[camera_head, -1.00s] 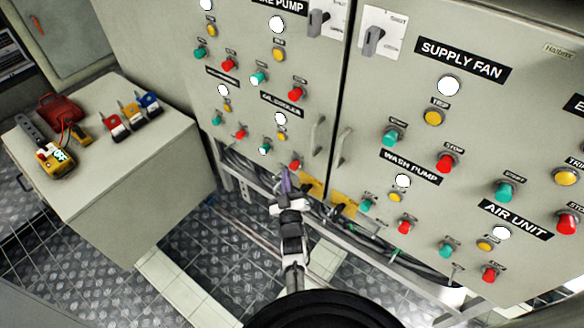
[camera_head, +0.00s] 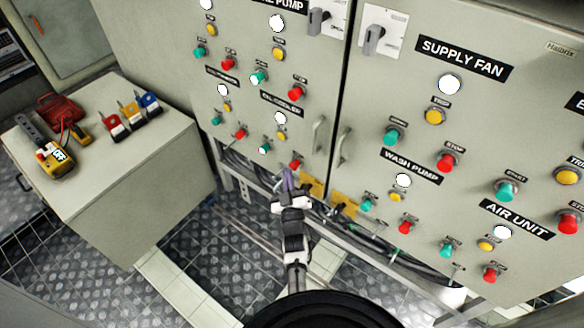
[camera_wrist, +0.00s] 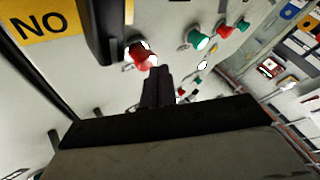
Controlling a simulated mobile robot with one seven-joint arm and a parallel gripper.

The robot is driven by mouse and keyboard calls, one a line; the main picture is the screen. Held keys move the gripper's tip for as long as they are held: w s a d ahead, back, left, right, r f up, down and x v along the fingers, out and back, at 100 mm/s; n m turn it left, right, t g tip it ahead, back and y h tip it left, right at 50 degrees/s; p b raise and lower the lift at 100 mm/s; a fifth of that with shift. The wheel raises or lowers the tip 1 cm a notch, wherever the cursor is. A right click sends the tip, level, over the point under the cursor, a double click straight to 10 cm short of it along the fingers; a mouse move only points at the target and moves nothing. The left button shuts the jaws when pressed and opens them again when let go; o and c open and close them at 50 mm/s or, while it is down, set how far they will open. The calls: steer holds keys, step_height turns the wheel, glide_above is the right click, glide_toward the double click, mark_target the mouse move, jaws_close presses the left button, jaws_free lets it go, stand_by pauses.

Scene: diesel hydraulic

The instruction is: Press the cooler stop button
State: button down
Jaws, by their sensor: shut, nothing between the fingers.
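The cooler stop button is the red button (camera_head: 295,165) at the lower right of the group under the cooler label (camera_head: 282,106). In the wrist view a red button (camera_wrist: 140,55) sits right by the fingertips of my gripper (camera_wrist: 157,72). My gripper (camera_head: 288,178) is shut and empty, its tips just below and slightly left of the button in the head view. I cannot tell whether the tips touch it. The cooler group also has a green button (camera_head: 263,150), a yellow one (camera_head: 282,136) and a white lamp (camera_head: 280,117).
A cabinet handle (camera_head: 319,135) stands out to the right of the button. Another red button (camera_head: 241,133) is up and left. A yellow sign (camera_head: 311,186) and cables lie below the panel. A side cabinet (camera_head: 150,190) holds tools and padlocks at left.

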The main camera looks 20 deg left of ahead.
steer(key=shift+w+d, duration=0.15)
steer(key=shift+w, duration=0.35)
stand_by(0.7)
steer(key=shift+s, duration=0.1)
steer(key=shift+s+a, duration=0.3)
steer(key=shift+s, duration=0.5)
steer(key=shift+s, duration=0.1)
steer(key=s, duration=0.1)
steer(key=s+a, duration=0.1)
steer(key=s, duration=0.2)
steer(key=shift+s+a+b, duration=0.25)
steer(key=shift+a+b, duration=0.1)
stand_by(0.5)
